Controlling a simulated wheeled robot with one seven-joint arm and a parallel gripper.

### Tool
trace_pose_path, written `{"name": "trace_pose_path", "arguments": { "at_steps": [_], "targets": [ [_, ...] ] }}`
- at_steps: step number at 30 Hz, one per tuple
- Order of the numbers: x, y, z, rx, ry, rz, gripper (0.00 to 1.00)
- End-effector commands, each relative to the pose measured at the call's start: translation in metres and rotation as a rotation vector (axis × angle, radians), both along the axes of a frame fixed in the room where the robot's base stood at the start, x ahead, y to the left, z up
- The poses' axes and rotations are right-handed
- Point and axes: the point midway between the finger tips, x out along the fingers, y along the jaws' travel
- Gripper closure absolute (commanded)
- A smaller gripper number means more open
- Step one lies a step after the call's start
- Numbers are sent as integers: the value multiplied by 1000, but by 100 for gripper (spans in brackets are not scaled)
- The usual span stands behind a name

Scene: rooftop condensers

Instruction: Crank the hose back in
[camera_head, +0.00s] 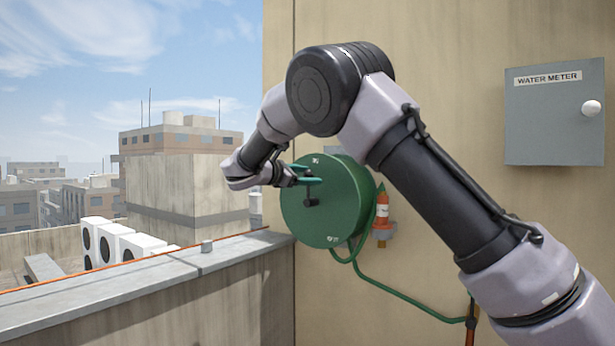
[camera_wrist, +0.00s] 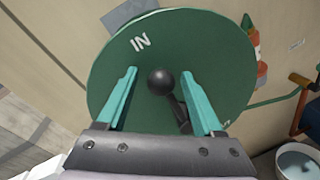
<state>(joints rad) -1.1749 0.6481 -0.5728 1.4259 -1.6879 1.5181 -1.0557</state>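A green hose reel (camera_head: 335,208) is mounted on the beige wall, its round face marked "IN" in the wrist view (camera_wrist: 225,60). A black crank with a round knob (camera_wrist: 160,81) sits on that face; the crank arm (camera_wrist: 182,113) is partly hidden by a finger. My gripper (camera_head: 306,175) is at the reel's face. Its teal fingers are spread apart in the wrist view (camera_wrist: 165,88), with the knob between them and a visible gap on each side. A green hose (camera_head: 400,297) runs from below the reel to the lower right.
A grey water meter box (camera_head: 555,115) is on the wall at right. A concrete parapet (camera_head: 170,285) with an orange line runs left. A bucket (camera_wrist: 297,160) shows at lower right.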

Motion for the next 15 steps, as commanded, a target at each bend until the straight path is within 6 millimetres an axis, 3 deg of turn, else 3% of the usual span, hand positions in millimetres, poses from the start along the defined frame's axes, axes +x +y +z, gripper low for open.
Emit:
{"name": "trace_pose_path", "arguments": {
  "at_steps": [8,15],
  "targets": [
    [-4,4,1,1,-1,0,31],
    [-36,33,4,1,-2,3,31]
  ]
}}
